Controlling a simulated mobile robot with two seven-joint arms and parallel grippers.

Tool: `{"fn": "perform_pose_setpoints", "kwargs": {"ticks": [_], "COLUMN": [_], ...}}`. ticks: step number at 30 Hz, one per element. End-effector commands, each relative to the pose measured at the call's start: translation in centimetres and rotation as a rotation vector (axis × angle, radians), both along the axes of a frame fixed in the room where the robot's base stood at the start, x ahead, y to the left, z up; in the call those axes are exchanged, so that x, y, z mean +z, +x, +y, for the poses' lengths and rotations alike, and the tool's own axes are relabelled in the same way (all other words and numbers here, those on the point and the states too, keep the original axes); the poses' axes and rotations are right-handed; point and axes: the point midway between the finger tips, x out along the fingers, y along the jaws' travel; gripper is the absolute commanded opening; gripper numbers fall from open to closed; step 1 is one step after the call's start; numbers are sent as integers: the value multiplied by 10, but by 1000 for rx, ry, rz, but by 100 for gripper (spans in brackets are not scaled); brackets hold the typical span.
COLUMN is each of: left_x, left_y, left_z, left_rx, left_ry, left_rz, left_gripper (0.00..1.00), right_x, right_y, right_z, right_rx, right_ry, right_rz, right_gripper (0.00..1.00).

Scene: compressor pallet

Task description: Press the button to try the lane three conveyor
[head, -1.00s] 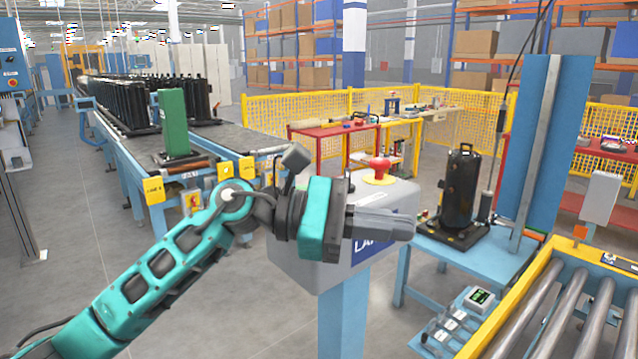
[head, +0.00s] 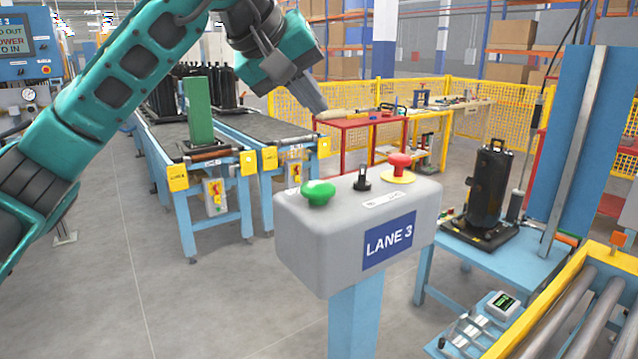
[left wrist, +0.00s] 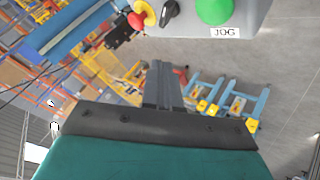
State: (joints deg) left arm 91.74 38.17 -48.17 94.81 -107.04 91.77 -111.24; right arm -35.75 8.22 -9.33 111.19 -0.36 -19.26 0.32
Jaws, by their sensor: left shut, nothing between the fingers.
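A grey control box (head: 340,235) labelled LANE 3 stands on a light-blue post in the middle of the head view. On its top are a green button (head: 318,192) at the left, a black selector switch (head: 362,180) in the middle and a red mushroom button (head: 399,166) on a yellow base at the right. My left gripper (head: 314,101) is shut and empty, raised above and behind the box, apart from it. In the left wrist view, the green button (left wrist: 214,10) shows at the top beside a JOG label. My right gripper is not in view.
Conveyor lanes (head: 225,150) with black compressors and a green block run behind at the left. A blue bench (head: 500,250) with a black compressor (head: 489,185) stands at the right, beside a yellow-framed roller conveyor (head: 575,310). Open floor lies left of the post.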

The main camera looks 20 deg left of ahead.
Motion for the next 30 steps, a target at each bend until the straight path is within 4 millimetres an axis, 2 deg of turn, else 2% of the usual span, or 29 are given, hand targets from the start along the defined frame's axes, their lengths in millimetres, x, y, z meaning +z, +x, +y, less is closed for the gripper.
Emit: {"fn": "perform_pose_setpoints", "kwargs": {"ticks": [7,12,21,25,30], "left_x": [-8,-25,-72,-84,-89], "left_y": [0,0,0,0,0], "left_z": [0,-1,-1,-1,-1], "left_rx": [-1,-2,-1,-1,-1], "left_ry": [-2,-2,-2,-2,-2], "left_rz": [2,3,1,0,1], "left_gripper": [0,0,0,0,0], "right_x": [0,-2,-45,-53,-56], "right_y": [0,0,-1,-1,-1], "right_z": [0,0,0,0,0], "right_rx": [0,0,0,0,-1], "right_ry": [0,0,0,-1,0], "right_rz": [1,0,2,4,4], "right_gripper": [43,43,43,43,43]}}
